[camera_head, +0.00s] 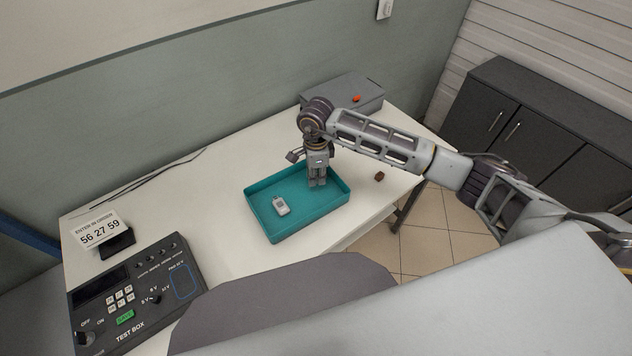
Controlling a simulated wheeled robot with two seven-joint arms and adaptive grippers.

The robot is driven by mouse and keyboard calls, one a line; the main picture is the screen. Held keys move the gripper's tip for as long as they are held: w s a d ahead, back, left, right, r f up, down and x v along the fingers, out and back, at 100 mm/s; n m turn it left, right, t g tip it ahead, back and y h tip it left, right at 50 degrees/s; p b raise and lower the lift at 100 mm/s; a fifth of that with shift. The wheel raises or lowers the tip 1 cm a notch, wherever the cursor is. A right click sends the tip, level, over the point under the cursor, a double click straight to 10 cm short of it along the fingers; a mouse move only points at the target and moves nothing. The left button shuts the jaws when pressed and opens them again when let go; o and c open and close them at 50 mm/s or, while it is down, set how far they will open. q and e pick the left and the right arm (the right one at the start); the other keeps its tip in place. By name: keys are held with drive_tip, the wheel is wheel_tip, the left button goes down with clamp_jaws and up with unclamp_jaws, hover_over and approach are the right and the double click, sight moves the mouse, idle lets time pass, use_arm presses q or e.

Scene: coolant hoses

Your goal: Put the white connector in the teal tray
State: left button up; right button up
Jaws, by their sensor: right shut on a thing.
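The teal tray (272,232) lies on the white table near its front edge. My right gripper (317,184) points down inside the right part of the tray, close to its floor. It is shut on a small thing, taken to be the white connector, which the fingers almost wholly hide. I cannot tell whether this thing touches the tray floor. A pale grey-white device (281,206) with a small dark panel lies in the tray, left of the gripper and apart from it. My left gripper is not in view.
A small brown piece (379,176) lies on the table right of the tray. A grey box (345,93) with an orange-red piece (356,99) on top stands behind my arm. A test box (137,293) and a code sign (100,230) stand at left. Clear table lies between.

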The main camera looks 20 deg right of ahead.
drive_tip(key=shift+f, duration=1.85)
drive_tip(key=shift+f, duration=0.15)
drive_tip(key=o, duration=0.8)
drive_tip(key=shift+r, duration=0.25)
wheel_tip(320, 180, up, 12)
drive_tip(key=shift+f, duration=0.1)
